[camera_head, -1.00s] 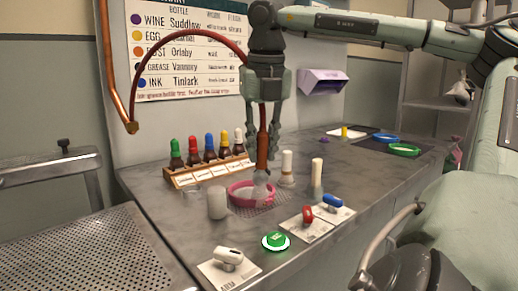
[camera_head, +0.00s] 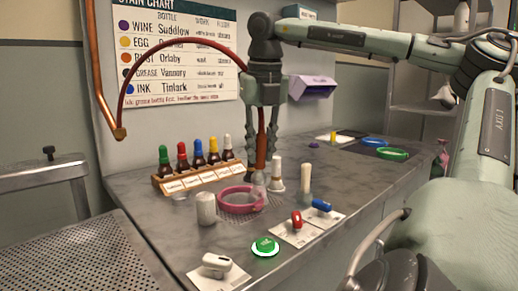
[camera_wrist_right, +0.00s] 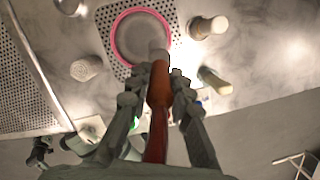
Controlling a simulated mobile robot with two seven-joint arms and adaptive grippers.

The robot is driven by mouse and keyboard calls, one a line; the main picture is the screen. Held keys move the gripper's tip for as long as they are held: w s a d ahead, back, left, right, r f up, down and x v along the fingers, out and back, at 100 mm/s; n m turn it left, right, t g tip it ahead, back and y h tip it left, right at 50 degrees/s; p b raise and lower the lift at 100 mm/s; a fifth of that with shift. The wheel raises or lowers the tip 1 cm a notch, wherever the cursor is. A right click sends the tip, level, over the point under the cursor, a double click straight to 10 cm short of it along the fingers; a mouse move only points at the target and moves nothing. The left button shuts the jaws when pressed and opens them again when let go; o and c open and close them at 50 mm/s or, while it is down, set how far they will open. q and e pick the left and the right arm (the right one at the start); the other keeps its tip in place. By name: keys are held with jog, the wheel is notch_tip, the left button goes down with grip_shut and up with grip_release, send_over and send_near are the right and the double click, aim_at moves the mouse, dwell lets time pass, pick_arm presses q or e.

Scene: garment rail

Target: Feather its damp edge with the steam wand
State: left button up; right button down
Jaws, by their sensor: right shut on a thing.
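The steam wand, with a brown-orange grip (camera_head: 261,150) and a red hose, hangs upright in my right gripper (camera_head: 261,140), shut around it. In the right wrist view the wand (camera_wrist_right: 158,88) lies between the fingers (camera_wrist_right: 158,95). Its pale nozzle (camera_wrist_right: 158,53) is over the near right part of the pink hoop (camera_wrist_right: 115,50). I cannot make out a damp edge. Whether the nozzle touches anything is unclear.
A rack of colour-capped bottles (camera_head: 196,172) stands behind the hoop. A white cylinder (camera_head: 206,208) is left of it, two pale upright pieces (camera_head: 277,176) right. The right counter is clearer.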

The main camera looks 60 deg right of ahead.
jog(key=shift+w+d, duration=0.1)
jog(key=shift+d, duration=0.15)
jog(key=shift+w+d, duration=0.1)
jog(key=shift+w+d+r+p, duration=0.1)
jog(key=shift+w+d+p, duration=0.1)
jog(key=shift+w+p, duration=0.25)
jog(key=shift+w+d+p, duration=0.45)
jog(key=shift+p, duration=0.05)
jog(key=w+d+p+v, duration=0.1)
jog(key=p+v, duration=0.3)
jog(key=v, duration=0.2)
jog(key=shift+r+p, duration=0.3)
jog(key=shift+r, duration=0.15)
